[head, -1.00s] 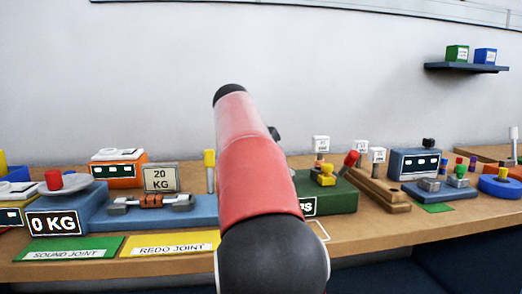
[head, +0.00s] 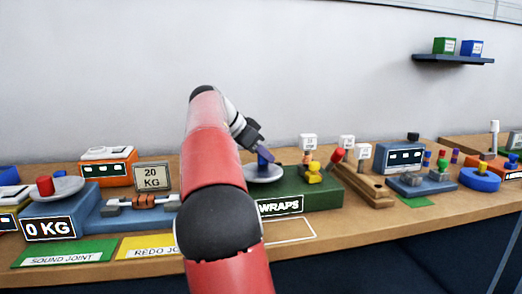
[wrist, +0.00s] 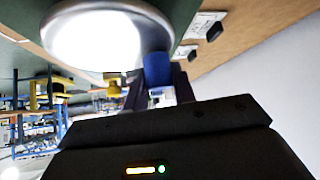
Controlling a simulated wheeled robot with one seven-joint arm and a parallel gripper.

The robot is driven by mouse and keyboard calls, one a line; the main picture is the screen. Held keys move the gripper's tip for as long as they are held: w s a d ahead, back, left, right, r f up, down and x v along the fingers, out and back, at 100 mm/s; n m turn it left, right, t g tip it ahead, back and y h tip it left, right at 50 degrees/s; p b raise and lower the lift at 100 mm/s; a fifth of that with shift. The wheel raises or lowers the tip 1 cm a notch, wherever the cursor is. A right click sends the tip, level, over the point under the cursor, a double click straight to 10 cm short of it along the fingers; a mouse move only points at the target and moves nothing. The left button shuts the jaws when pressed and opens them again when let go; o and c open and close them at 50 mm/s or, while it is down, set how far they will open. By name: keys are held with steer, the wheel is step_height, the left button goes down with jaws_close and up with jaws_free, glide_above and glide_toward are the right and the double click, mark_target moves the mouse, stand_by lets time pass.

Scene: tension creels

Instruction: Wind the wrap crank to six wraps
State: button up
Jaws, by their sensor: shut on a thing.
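The wrap crank is a grey disc (head: 264,175) with an upright blue knob (head: 263,160), on top of the green box (head: 322,193) at the bench's middle. The box's black sign (head: 282,206) reads "WRAPS"; any number to its left is hidden behind my arm. My gripper (head: 264,155) reaches down to the crank from the left and is shut on the blue knob. In the wrist view the blue knob (wrist: 157,69) sits between my fingers (wrist: 158,92), beside the bright, shiny disc (wrist: 88,36).
A yellow knob (head: 314,168) and a red-tipped lever (head: 338,155) stand to the crank's right, near white tags (head: 347,141). Bare wood (head: 345,230) lies in front.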

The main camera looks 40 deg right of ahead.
stand_by(0.4)
steer(key=o, duration=1)
steer(key=shift+v, duration=3.9)
